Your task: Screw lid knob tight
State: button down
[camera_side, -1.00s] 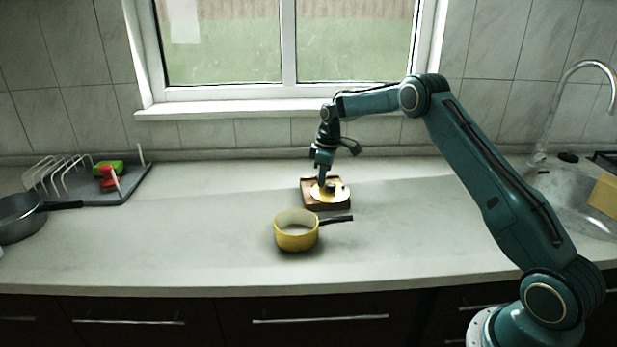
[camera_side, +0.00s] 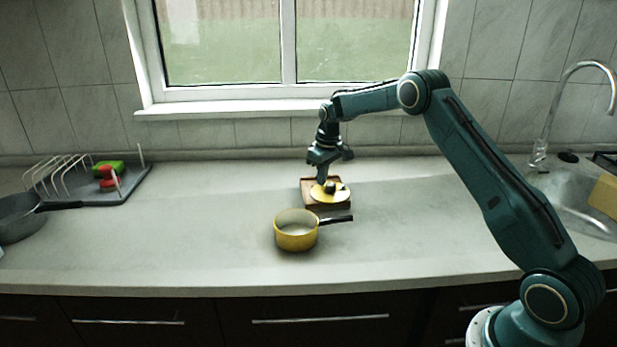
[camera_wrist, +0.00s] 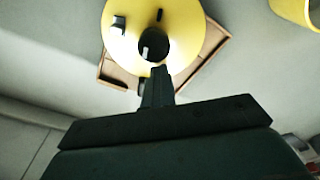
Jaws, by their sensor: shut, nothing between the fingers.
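The yellow lid (camera_side: 318,197) lies on a brown wooden tray (camera_side: 306,202) on the counter. The lid's black knob (camera_side: 331,186) stands near its middle; it also shows in the wrist view (camera_wrist: 154,43). My gripper (camera_side: 322,180) points down at the lid, just beside the knob. In the wrist view, the fingers (camera_wrist: 158,70) are together with nothing between them, their tips close to the knob's lower edge. I cannot tell whether they touch it, or how far the knob is screwed down. The yellow pot (camera_side: 296,231) with a black handle stands in front of the tray.
In the wrist view, two small black parts, one left of the knob (camera_wrist: 118,23) and one above it (camera_wrist: 159,14), show on the lid. A dish rack (camera_side: 85,185) and grey pan (camera_side: 18,218) are at left, the sink (camera_side: 570,195) at right. The counter between is mostly clear.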

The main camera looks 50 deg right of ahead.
jog(key=m, duration=0.3)
jog(key=shift+m, duration=0.3)
jog(key=m, duration=0.3)
jog(key=shift+h, duration=0.3)
jog(key=m, duration=0.6)
jog(key=shift+g+h, duration=0.3)
jog(key=shift+g, duration=0.1)
jog(key=c, duration=2.2)
grip_release()
jog(key=shift+c, duration=2.4)
grip_release()
